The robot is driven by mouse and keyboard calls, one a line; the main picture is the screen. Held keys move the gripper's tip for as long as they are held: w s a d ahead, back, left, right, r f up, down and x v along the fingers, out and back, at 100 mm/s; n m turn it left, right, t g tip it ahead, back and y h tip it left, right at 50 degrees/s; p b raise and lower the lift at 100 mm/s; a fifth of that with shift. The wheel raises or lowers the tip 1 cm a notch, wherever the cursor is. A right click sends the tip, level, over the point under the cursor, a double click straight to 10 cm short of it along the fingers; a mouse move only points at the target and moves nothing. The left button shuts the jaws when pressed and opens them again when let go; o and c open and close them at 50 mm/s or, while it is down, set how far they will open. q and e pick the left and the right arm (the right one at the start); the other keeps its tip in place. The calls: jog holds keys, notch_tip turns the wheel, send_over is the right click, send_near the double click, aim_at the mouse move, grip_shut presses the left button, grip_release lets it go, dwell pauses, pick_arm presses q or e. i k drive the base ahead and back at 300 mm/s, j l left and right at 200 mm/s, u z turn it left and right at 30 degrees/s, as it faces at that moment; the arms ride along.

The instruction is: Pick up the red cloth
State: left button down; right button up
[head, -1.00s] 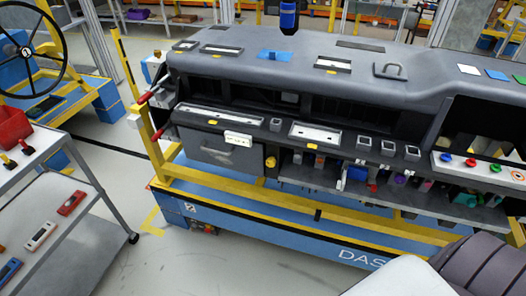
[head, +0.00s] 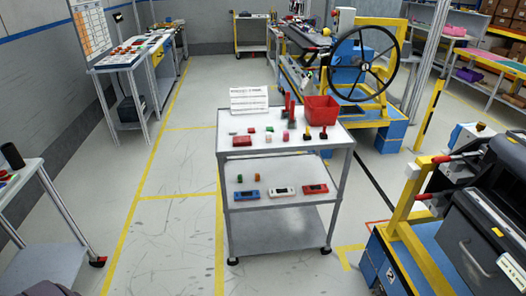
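I cannot make out a red cloth for certain. A small flat red item (head: 242,141) lies at the left front of the top shelf of a grey cart (head: 285,193), in the middle of the head view. It is too small to tell whether it is cloth. A red open bin (head: 322,110) stands at the back right of the same shelf. Neither of my grippers is in view.
Several small coloured items and a white sign (head: 249,99) share the cart top. Its middle shelf holds a blue device (head: 247,194), a white one and a red one. The dashboard module (head: 484,225) is at right. Floor left of the cart is clear.

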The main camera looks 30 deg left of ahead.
aim_at(238, 140)
jog(key=u, duration=1.15)
jog(key=i, duration=0.05)
